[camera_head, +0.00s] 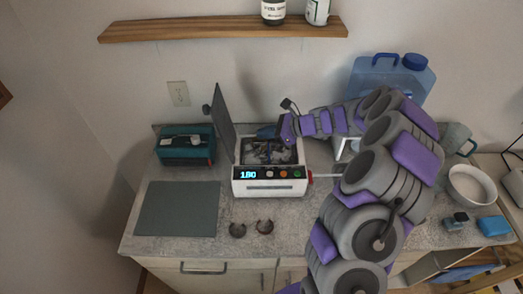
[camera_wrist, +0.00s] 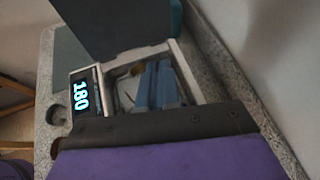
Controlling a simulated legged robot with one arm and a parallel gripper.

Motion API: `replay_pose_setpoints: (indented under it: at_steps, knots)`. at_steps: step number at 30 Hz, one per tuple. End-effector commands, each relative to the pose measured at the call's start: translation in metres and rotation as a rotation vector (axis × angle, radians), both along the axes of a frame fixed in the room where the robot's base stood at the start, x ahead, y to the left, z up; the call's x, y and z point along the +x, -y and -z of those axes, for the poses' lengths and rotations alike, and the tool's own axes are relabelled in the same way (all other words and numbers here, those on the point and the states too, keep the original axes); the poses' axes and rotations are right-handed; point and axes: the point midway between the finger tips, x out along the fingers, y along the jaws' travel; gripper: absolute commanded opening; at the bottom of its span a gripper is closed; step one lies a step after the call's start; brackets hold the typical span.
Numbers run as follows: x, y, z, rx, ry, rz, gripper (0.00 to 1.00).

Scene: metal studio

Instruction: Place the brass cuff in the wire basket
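The wire basket (camera_head: 257,152) sits inside the open white cleaner (camera_head: 270,187), whose display reads 180. My gripper (camera_wrist: 154,66) reaches over the cleaner from the right, and its two blue fingers point down into the basket with a narrow gap between them. A small brass-coloured piece (camera_wrist: 137,70) shows in the basket beside the fingertips in the wrist view. It may be the brass cuff; I cannot tell whether the fingers touch it. Two open cuffs lie on the counter in front of the cleaner, a dark grey one (camera_head: 237,230) and a brownish one (camera_head: 264,226).
The raised dark lid (camera_head: 224,121) stands at the cleaner's left. A teal box (camera_head: 186,147) and a grey mat (camera_head: 178,208) lie further left. A blue water jug (camera_head: 397,75), a white bowl (camera_head: 471,185) and a blue block (camera_head: 493,226) are at the right.

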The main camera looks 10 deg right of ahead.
Motion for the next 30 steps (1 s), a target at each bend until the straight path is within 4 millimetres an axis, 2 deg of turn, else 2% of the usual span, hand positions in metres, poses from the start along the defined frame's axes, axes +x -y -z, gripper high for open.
replay_pose_setpoints:
  at_steps: [1, 3, 7, 11, 16, 21, 30]
  knots:
    - [-0.001, -0.004, 0.011, 0.000, -0.002, -0.003, 0.00]
    - [-0.001, -0.006, 0.019, -0.002, -0.002, -0.004, 0.00]
    - [-0.001, -0.010, 0.027, -0.008, 0.002, -0.005, 0.00]
    - [-0.001, -0.009, 0.038, -0.008, 0.001, -0.004, 0.00]
    - [0.000, -0.004, 0.062, -0.002, 0.000, -0.005, 0.00]
    - [-0.001, -0.001, 0.063, -0.002, 0.003, -0.004, 0.00]
    - [0.000, -0.008, 0.069, -0.009, 0.001, -0.004, 0.00]
